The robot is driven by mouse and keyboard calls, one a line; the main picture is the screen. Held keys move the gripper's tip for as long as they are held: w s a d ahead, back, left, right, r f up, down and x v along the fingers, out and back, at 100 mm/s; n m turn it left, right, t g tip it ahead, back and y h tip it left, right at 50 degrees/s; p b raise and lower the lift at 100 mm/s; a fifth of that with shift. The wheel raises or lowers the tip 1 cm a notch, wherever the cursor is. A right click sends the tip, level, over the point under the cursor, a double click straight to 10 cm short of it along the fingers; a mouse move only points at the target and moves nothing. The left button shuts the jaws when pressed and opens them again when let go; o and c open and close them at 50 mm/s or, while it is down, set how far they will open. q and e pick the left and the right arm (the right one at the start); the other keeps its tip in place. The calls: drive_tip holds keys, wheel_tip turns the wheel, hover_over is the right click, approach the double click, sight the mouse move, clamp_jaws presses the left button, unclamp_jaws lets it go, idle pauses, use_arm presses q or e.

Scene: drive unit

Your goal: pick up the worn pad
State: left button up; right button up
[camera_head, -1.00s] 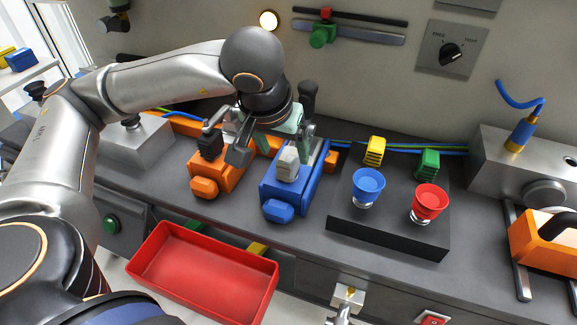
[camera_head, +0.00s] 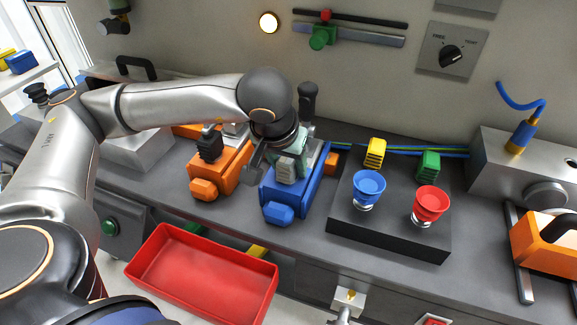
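A grey ridged block (camera_head: 287,171), which may be the worn pad, sits on top of the blue drive unit (camera_head: 299,199). The pictures do not make clear which one is worn. My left gripper (camera_head: 277,166) is low over the blue unit, close to the grey block. One dark finger shows left of the block and appears apart from it. The other finger is mostly hidden, but the gripper looks open. My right gripper is not in view.
An empty red tray (camera_head: 200,277) is below the bench front. A dark upright handle (camera_head: 308,101) rises behind the blue unit.

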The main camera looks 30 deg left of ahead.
use_arm(q)
clamp_jaws()
idle(0.5)
